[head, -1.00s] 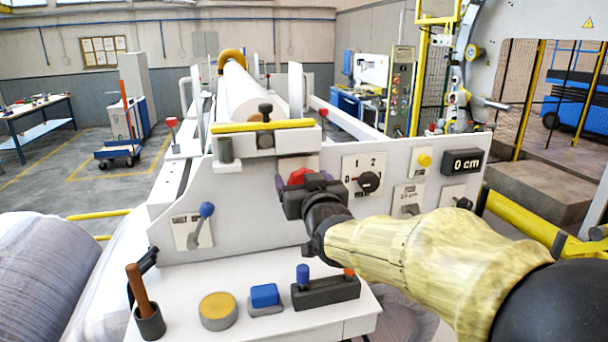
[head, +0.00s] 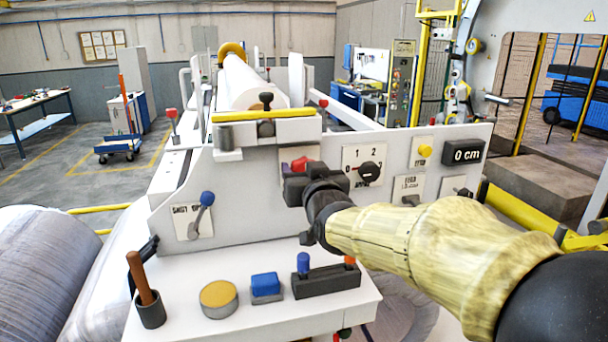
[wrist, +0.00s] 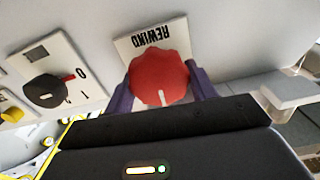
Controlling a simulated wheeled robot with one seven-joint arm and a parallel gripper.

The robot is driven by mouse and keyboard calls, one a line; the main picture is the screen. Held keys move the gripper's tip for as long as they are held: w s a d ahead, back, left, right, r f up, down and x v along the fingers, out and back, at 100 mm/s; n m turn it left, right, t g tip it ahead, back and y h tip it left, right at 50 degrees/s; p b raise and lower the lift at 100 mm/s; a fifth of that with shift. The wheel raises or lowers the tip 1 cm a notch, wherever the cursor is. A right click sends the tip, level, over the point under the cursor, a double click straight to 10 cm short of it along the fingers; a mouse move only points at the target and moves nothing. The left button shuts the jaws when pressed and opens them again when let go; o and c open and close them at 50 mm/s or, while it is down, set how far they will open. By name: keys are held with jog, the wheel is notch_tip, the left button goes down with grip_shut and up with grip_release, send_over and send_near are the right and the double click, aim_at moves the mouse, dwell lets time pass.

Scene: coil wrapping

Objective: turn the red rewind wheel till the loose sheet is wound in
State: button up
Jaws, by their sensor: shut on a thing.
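A white line on the wheel points toward the gripper body. In the head view my gripper (head: 312,186) covers most of the wheel, with only a bit of red (head: 299,164) showing. The display (head: 464,152) reads 0 cm. A white roll (head: 250,85) lies along the machine. No loose sheet can be clearly told apart.
A dial marked 0, 1, 2 (head: 368,170) and a yellow button (head: 425,150) are right of the wheel. A blue-knobbed lever (head: 207,200) is to the left. The shelf below holds a wooden-handled tool (head: 139,278), a yellow-topped puck (head: 219,298) and a blue block (head: 265,284).

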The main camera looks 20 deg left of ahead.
jog(key=m+b, duration=0.1)
jog(key=b, duration=0.1)
jog(key=m+b, duration=0.4)
jog(key=b, duration=0.1)
jog(key=shift+w+d+f, duration=0.1)
jog(key=shift+d+f, duration=0.05)
jog(key=shift+f, duration=0.15)
jog(key=m+b, duration=0.2)
jog(key=m, duration=0.1)
jog(key=shift+b, duration=0.3)
jog(key=m+b, duration=0.2)
jog(key=m, duration=0.1)
jog(key=shift+w+d+m, duration=0.1)
jog(key=shift+d+m, duration=0.05)
jog(key=shift+m, duration=0.15)
jog(key=m+b, duration=0.2)
jog(key=m, duration=0.3)
jog(key=m+b, duration=0.1)
jog(key=m, duration=0.5)
jog(key=shift+f, duration=0.2)
jog(key=shift+m, duration=0.4)
jog(key=o, duration=1)
